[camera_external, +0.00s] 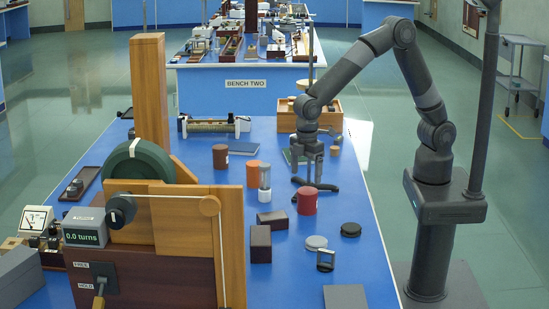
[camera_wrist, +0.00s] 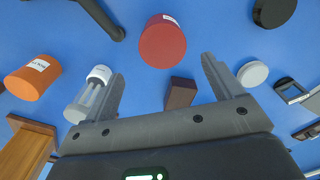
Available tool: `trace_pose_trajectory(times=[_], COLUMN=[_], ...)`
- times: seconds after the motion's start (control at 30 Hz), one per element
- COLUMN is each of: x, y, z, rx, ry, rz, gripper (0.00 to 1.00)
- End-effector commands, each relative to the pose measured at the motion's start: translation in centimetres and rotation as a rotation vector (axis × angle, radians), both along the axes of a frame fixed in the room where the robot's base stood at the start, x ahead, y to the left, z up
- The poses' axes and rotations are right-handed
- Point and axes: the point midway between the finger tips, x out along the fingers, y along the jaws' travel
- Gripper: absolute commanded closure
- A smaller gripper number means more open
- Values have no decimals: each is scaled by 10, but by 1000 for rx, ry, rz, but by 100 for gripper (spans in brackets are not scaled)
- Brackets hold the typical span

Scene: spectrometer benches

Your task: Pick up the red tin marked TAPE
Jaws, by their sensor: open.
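A red tin (camera_external: 307,201) stands upright on the blue bench top, right of the middle in the external view. In the wrist view the red tin (camera_wrist: 163,43) is beyond my fingertips, near the top; its white label is too small to read. My gripper (camera_external: 310,172) points down above the bench, behind the red tin in the external view.
An orange tin (camera_wrist: 33,76) and a clear vial with a white cap (camera_wrist: 92,92) stand near the red tin. Brown blocks (camera_external: 261,245), a pale disc (camera_external: 316,243) and a black disc (camera_external: 350,230) are in front. A wooden winder (camera_external: 180,220) fills the left.

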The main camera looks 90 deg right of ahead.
Motion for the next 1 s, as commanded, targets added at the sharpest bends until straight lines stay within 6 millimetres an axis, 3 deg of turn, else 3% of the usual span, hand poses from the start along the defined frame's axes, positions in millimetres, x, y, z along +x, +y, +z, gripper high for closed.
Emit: trace_pose_trajectory(times=[0.2, 0.4, 0.7, 1.0], x=[-1, -2, -7, -6], y=[-1, 0, 1, 1], z=[-35, -49, -90, -95], rx=[-2, -2, -2, 0], ry=[4, 2, 2, 0], rz=[-1, 0, 0, 0], gripper=[15, 15, 15, 15])
